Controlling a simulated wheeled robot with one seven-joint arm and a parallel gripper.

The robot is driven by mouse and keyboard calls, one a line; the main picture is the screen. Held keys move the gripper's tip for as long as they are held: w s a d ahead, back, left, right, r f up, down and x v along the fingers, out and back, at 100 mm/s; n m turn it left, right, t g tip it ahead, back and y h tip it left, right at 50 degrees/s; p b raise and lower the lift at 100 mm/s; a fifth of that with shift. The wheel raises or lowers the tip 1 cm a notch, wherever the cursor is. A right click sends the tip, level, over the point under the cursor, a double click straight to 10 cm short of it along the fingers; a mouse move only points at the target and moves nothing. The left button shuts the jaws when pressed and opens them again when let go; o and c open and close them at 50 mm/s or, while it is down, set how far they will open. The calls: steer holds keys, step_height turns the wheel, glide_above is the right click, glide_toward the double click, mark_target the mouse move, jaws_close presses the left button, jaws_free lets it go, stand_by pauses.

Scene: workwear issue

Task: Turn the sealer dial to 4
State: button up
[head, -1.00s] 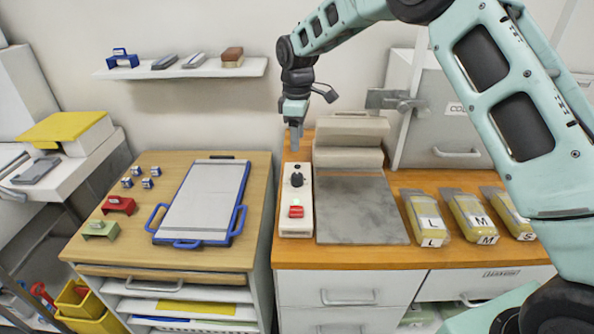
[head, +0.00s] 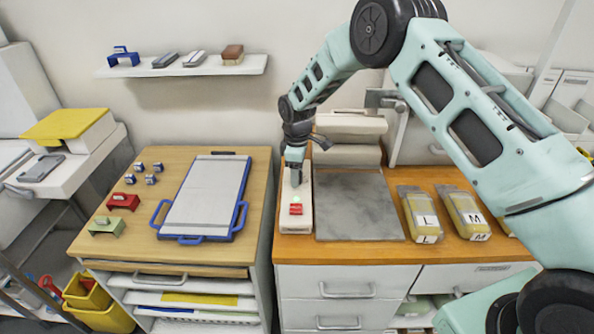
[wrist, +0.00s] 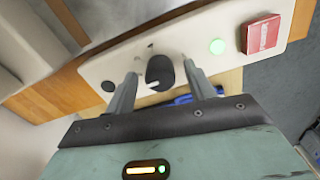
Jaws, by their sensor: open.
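The sealer's control panel (head: 294,219) is a narrow pale strip on the wooden counter, left of its grey plate (head: 358,205). In the wrist view the black dial (wrist: 160,72) with a white pointer mark sits on the pale panel (wrist: 120,68). My gripper (wrist: 158,84) is open, with one finger on each side of the dial; I cannot tell whether they touch it. In the head view my gripper (head: 294,178) points down over the panel's upper part and hides the dial. The dial's numbers are not readable.
A red switch (head: 296,209) and a lit green lamp (wrist: 217,46) are on the panel beside the dial. Labelled yellow packs (head: 421,215) lie to the right on the counter. A clipboard-like board (head: 205,198) with blue handles lies on the left cabinet.

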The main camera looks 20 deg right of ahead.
steer(key=c, duration=1)
steer(key=shift+o, duration=0.2)
steer(key=shift+m+b, duration=0.35)
steer(key=shift+m, duration=0.05)
steer(key=m+b, duration=0.2)
steer(key=m, duration=0.1)
steer(key=shift+f, duration=0.15)
steer(key=m+b, duration=0.2)
steer(key=m, duration=0.3)
steer(key=m+b, duration=0.1)
steer(key=m, duration=0.3)
steer(key=shift+m, duration=0.4)
steer(key=m, duration=0.4)
steer(key=shift+r+b, duration=0.2)
steer(key=shift+b, duration=0.2)
steer(key=shift+m, duration=0.3)
